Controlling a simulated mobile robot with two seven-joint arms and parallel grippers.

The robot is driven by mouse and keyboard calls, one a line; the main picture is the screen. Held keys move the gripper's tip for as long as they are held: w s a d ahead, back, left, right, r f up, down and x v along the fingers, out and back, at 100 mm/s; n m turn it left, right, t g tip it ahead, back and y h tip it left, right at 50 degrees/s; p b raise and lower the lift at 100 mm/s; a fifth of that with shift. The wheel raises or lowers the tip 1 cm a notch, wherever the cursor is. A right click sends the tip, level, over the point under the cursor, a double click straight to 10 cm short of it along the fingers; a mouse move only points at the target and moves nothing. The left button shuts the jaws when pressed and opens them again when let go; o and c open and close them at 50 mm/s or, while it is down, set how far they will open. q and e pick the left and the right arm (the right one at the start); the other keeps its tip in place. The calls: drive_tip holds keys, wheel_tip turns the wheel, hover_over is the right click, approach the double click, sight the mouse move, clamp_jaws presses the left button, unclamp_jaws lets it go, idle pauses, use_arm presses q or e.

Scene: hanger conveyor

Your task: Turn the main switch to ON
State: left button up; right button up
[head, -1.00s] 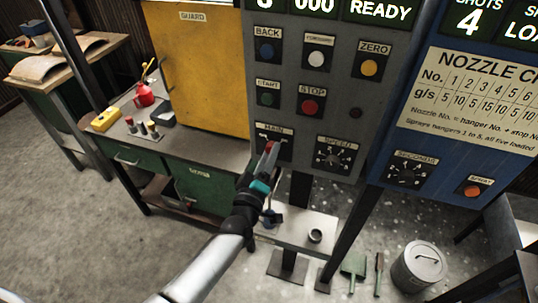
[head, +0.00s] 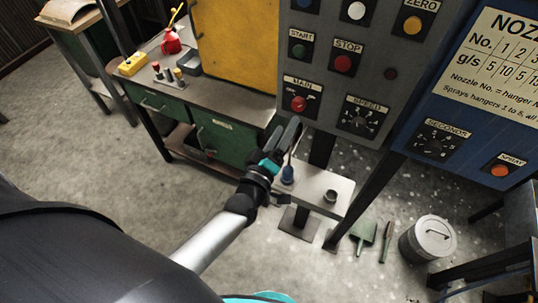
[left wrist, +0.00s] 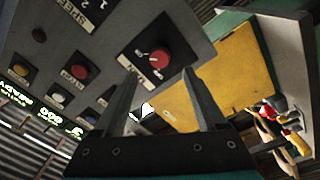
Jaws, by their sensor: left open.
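The main switch (head: 299,103) is a red knob on a black plate under the MAIN label, low on the grey control panel (head: 318,77). In the left wrist view the red knob (left wrist: 160,59) is ahead, beyond the fingertips, its plate uncovered. Small white marks sit beside the knob; I cannot read which one it points at. My left gripper (head: 290,124) is just below the switch in the head view, apart from it. In the left wrist view its two fingers (left wrist: 157,76) are spread with nothing between them. My right gripper is not in view.
START (head: 298,50) and STOP (head: 344,63) buttons sit above the switch, and the SPEED dial (head: 359,120) to its right. A small shelf (head: 316,190) is under the panel. A green workbench (head: 231,145) stands left, a blue panel (head: 465,119) right.

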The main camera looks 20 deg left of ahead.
use_arm(q)
drive_tip(key=s, duration=0.8)
drive_tip(key=shift+s+a+f, duration=0.15)
drive_tip(key=shift+s+f, duration=0.1)
drive_tip(key=s+f+m+g+h+b, duration=0.1)
drive_tip(key=s+f+m+g+b, duration=0.35)
drive_tip(key=f, duration=1.15)
drive_tip(key=s+f+m+g+b, duration=0.3)
drive_tip(key=s+f+g, duration=0.15)
drive_tip(key=f, duration=1.15)
drive_tip(key=s+a+f+m+g+b, duration=0.2)
drive_tip(key=s+f+g+b, duration=0.1)
drive_tip(key=s+f, duration=0.6)
drive_tip(key=s+a+f+m+g+y+b, duration=0.1)
drive_tip(key=s+f+g, duration=0.4)
drive_tip(key=s+f, duration=0.5)
drive_tip(key=s+m+b, duration=0.1)
drive_tip(key=s+m, duration=0.1)
drive_tip(key=s, duration=0.1)
drive_tip(key=shift+s+a+f+g+y+b, duration=0.3)
drive_tip(key=shift+a+g+b, duration=0.1)
drive_tip(key=shift+m, duration=0.25)
